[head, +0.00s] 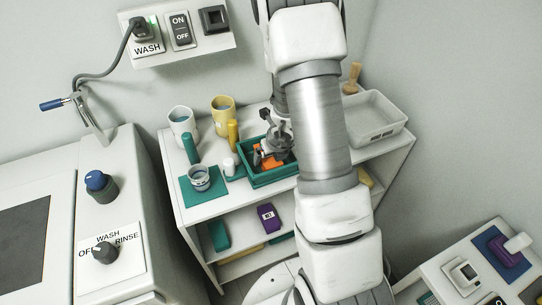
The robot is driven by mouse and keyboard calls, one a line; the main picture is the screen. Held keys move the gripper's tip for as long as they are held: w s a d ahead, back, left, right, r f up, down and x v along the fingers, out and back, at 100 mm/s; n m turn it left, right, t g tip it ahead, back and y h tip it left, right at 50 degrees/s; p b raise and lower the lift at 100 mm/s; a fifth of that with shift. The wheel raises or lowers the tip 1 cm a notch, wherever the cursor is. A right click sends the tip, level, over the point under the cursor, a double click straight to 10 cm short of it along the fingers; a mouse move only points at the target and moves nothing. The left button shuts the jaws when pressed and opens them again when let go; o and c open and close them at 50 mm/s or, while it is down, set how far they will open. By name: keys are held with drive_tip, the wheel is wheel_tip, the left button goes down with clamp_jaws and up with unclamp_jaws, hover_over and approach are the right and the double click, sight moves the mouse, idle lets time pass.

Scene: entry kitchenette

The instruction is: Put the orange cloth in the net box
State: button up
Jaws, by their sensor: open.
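The orange cloth (268,162) shows as a small orange patch inside a teal open box (262,184) on the shelf top. My gripper (270,152) is open and points down over the teal box, right at the cloth; my arm comes from above and in front. My arm and gripper hide part of the box and perhaps part of the cloth. I cannot tell whether the fingers touch the cloth. A pale grey open box (385,132) stands to the right on the same top; I cannot make out netting on either box.
Left of the teal box are a white cup (183,128), a yellow cup (222,116), a small cup (200,178) on a teal mat (222,196), and upright green and yellow items. A wooden-handled thing (352,76) stands behind the grey box. The wall is close behind.

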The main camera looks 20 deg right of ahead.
drive_tip(key=shift+r, duration=0.1)
drive_tip(key=shift+r+p, duration=0.7)
drive_tip(key=shift+p, duration=0.25)
drive_tip(key=p+v, duration=0.5)
drive_tip(key=v, duration=0.6)
drive_tip(key=s+a+r+n+t+y, duration=0.1)
drive_tip(key=a+r+n+y, duration=0.1)
drive_tip(key=a+r+n, duration=0.6)
drive_tip(key=s+a+r+n+t+y, duration=0.15)
drive_tip(key=a+r+n, duration=0.35)
drive_tip(key=r+n, duration=0.6)
drive_tip(key=s+d+r+n+h, duration=0.1)
drive_tip(key=s+r+n, duration=0.3)
drive_tip(key=s+n, duration=0.3)
drive_tip(key=s+d+r+n+g+h, duration=0.1)
drive_tip(key=s+r+n, duration=0.3)
drive_tip(key=s+n, duration=0.4)
drive_tip(key=shift+s+d+n+h, duration=0.2)
drive_tip(key=shift+d+n+h, duration=0.35)
drive_tip(key=shift+n+h, duration=0.35)
